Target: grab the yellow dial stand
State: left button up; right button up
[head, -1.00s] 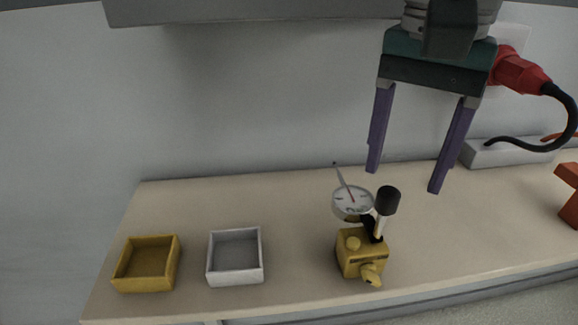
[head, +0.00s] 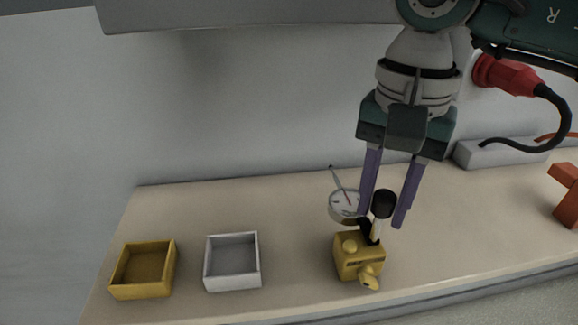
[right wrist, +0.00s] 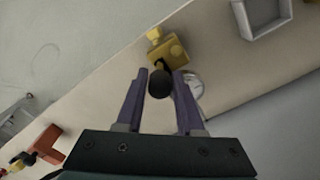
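The yellow dial stand (head: 359,258) stands upright on the beige table, with a yellow base, a post with a black knob (head: 384,204) and a round white dial (head: 344,206). My right gripper (head: 382,219) is open above the base, its two purple fingers pointing down. In the head view the fingers appear on either side of the black knob. In the right wrist view the knob (right wrist: 160,84) shows between the open fingers (right wrist: 162,82), with the yellow base (right wrist: 170,50) beyond it. I cannot tell whether a finger touches the stand. My left gripper is not in view.
A yellow tray (head: 116,283) and a white-grey tray (head: 207,272) stand empty to the left of the stand. A red-orange object (head: 566,196) is at the right. A grey box (head: 480,153) with a cable lies at the back right. The table's front edge is close to the stand.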

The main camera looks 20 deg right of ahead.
grip_shut()
jog(key=shift+r, duration=0.1)
dwell(0.8)
